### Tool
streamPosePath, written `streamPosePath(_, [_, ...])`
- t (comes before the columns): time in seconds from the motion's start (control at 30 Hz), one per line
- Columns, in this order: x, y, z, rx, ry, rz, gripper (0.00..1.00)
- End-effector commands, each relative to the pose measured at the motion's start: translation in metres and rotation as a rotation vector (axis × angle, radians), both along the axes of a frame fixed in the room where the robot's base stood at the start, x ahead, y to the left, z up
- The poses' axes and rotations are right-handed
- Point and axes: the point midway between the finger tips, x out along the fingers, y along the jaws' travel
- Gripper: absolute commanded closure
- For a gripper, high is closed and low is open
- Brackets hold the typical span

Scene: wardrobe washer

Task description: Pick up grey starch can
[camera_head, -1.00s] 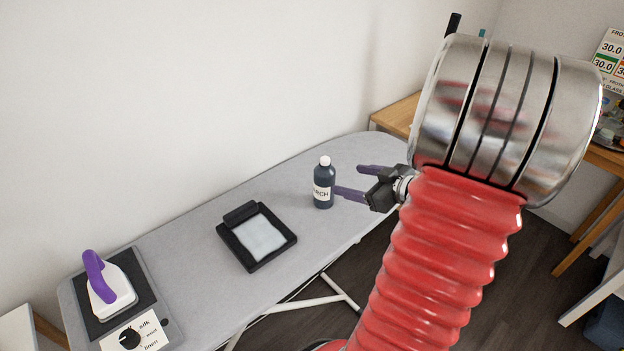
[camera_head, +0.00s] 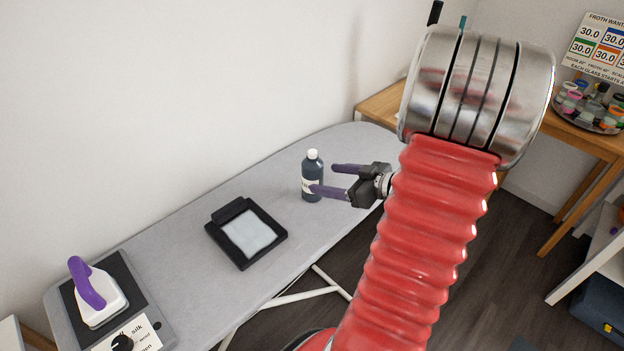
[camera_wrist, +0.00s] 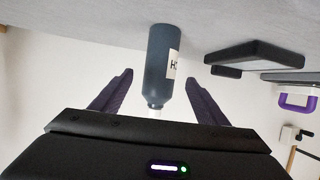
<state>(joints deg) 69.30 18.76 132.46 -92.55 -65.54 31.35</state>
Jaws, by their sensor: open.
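The grey starch can (camera_head: 313,172) is a dark blue-grey bottle with a white cap and a white label, standing upright on the ironing board (camera_head: 275,185). In the wrist view the can (camera_wrist: 160,62) appears upside down, between the lines of the two fingers and a little beyond their tips. My gripper (camera_head: 323,178) is open and empty, just right of the can in the head view. Its near finger overlaps the can's lower part there. I cannot tell whether it touches. In the wrist view the gripper (camera_wrist: 158,80) has a purple finger on each side.
A black tray with a pale pad (camera_head: 246,234) lies left of the can. A purple-handled iron (camera_head: 95,295) stands on a dial panel at the board's near left end. A wall runs behind the board. A wooden table (camera_head: 590,150) is at the right.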

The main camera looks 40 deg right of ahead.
Motion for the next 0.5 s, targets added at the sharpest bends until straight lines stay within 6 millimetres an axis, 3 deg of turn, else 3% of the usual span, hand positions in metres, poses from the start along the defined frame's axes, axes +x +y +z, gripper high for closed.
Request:
streamPosePath(0.3, [0.039, 0.008, -0.016, 0.002, 0.0, 0.004, 0.32])
streamPosePath(0.5, [0.048, 0.009, -0.02, -0.001, 0.001, 0.001, 0.32])
